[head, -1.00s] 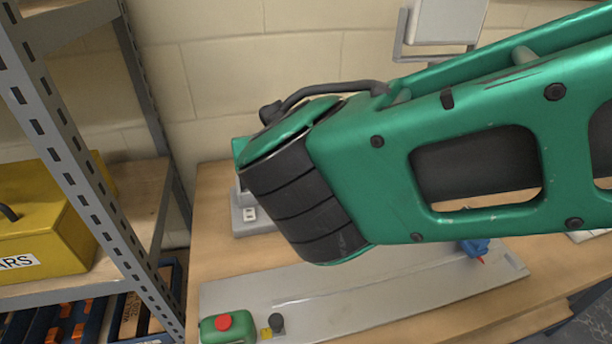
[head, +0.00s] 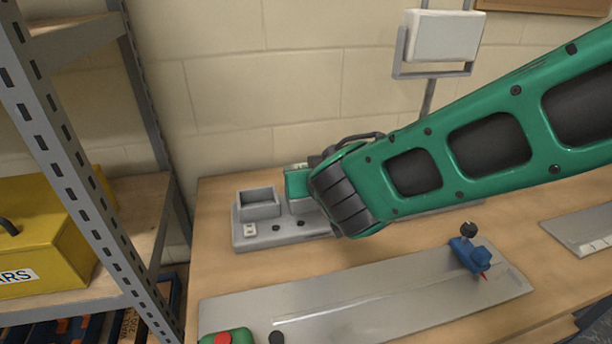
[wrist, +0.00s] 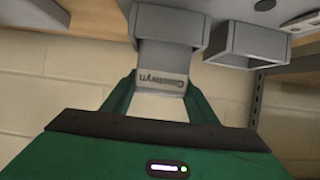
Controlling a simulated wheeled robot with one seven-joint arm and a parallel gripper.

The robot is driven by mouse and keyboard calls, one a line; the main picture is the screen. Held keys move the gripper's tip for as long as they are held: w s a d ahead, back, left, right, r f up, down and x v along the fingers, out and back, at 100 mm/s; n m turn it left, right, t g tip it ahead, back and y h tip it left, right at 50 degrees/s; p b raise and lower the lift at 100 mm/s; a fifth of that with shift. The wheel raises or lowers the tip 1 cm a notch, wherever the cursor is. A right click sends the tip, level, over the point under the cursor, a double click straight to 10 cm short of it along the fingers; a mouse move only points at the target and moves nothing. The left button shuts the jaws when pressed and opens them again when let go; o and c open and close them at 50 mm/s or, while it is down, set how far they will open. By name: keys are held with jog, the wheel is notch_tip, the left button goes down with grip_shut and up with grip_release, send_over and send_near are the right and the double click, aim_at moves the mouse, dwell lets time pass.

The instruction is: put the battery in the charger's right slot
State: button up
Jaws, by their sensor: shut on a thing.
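The grey charger (head: 285,231) stands at the back left of the bench, its open left slot (head: 260,203) empty. The right slot is mostly hidden behind my gripper (head: 298,182) in the head view. In the wrist view, which looks upside down, my gripper (wrist: 163,88) is shut on the grey battery (wrist: 162,60), marked "Goodwyn". The battery lines up with the right slot (wrist: 168,22) and seems to be at least partly in it. How deep it sits I cannot tell. The empty left slot (wrist: 245,45) also shows there.
A grey plate (head: 370,300) lies in front of the charger, with a blue clamp-like piece (head: 470,255) on it and a green box with a red button (head: 225,337) at its left. A metal shelf with a yellow box (head: 50,235) stands at left.

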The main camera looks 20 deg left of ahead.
jog(key=shift+f, duration=0.65)
jog(key=o, duration=1.4)
jog(key=shift+f, duration=0.15)
jog(key=shift+s+d+r, duration=0.15)
jog(key=shift+s+r, duration=0.1)
jog(key=shift+r, duration=0.1)
jog(key=v, duration=1.1)
jog(key=shift+s, duration=0.15)
